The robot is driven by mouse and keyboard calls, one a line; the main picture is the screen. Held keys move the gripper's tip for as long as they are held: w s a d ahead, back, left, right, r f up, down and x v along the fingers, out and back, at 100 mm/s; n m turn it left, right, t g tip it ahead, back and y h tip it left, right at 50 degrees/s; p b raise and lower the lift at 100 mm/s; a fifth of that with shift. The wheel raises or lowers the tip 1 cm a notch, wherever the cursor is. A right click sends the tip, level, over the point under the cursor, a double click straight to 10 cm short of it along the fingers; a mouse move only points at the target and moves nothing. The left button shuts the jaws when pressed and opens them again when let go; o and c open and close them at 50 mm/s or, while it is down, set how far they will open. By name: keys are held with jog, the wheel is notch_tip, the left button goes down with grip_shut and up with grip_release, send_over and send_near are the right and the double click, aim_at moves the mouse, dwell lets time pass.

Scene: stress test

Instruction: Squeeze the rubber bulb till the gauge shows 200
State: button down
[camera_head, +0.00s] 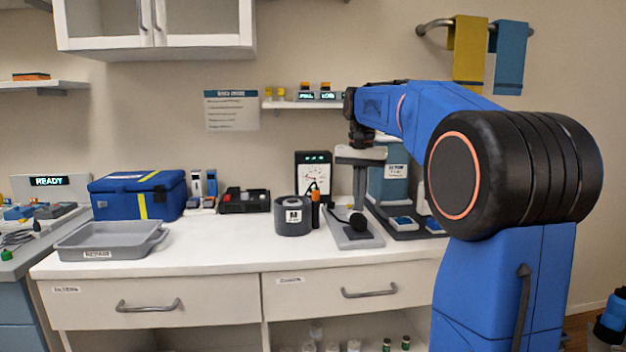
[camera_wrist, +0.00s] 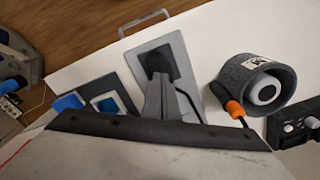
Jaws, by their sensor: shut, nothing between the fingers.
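The black rubber bulb (camera_head: 357,221) sits on a grey plate (camera_head: 338,236) on the white counter.
A dark grey cylinder (camera_head: 293,222) and an orange-handled tool (camera_head: 315,212) stand left of the plate. Dark pads with blue-and-white pieces (camera_head: 403,223) lie to its right. A grey tray (camera_head: 90,242) and blue case (camera_head: 140,194) are at left. The counter's front middle is clear.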

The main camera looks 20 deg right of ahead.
jog(key=shift+f, duration=0.1)
dwell(0.3)
jog(key=shift+f, duration=0.95)
jog(key=shift+r, duration=1.05)
jog(key=shift+f, duration=0.1)
dwell(0.7)
dwell(0.5)
